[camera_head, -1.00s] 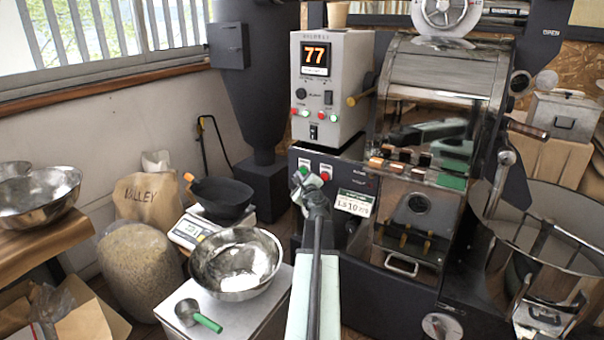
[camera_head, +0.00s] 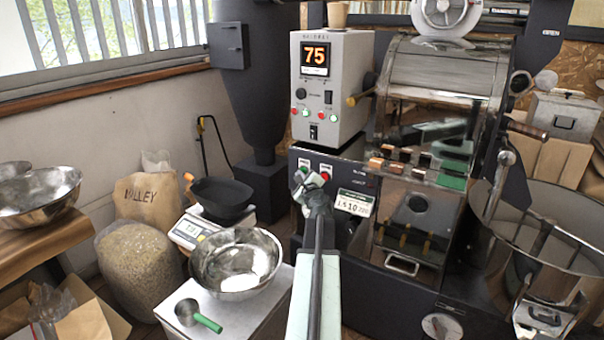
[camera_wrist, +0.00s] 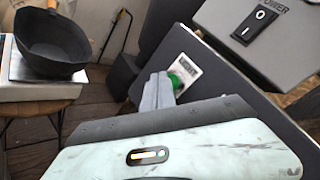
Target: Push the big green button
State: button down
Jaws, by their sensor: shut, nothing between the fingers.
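The green button (camera_head: 304,170) sits on a pale plate on the dark front panel of the roasting machine, left of a red button (camera_head: 325,174). The green button (camera_wrist: 177,81) also shows in the wrist view, at the tip of my gripper and partly hidden by it. My gripper (camera_head: 304,182) is shut and empty, its fingertips right in front of the green button. In the wrist view the shut fingers (camera_wrist: 160,90) point up toward the button. I cannot tell whether they touch it.
A grey control box (camera_head: 338,90) with a lit display reading 75, small buttons and a power switch stands above the panel. A steel bowl (camera_head: 236,266), a scale (camera_head: 193,231) with a black pan and a scoop (camera_head: 198,316) are at left. A steel drum stands at right.

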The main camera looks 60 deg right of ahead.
jog(key=shift+d, duration=0.4)
dwell(0.4)
jog(key=shift+a, duration=0.85)
jog(key=a, duration=0.5)
dwell(0.4)
dwell(0.5)
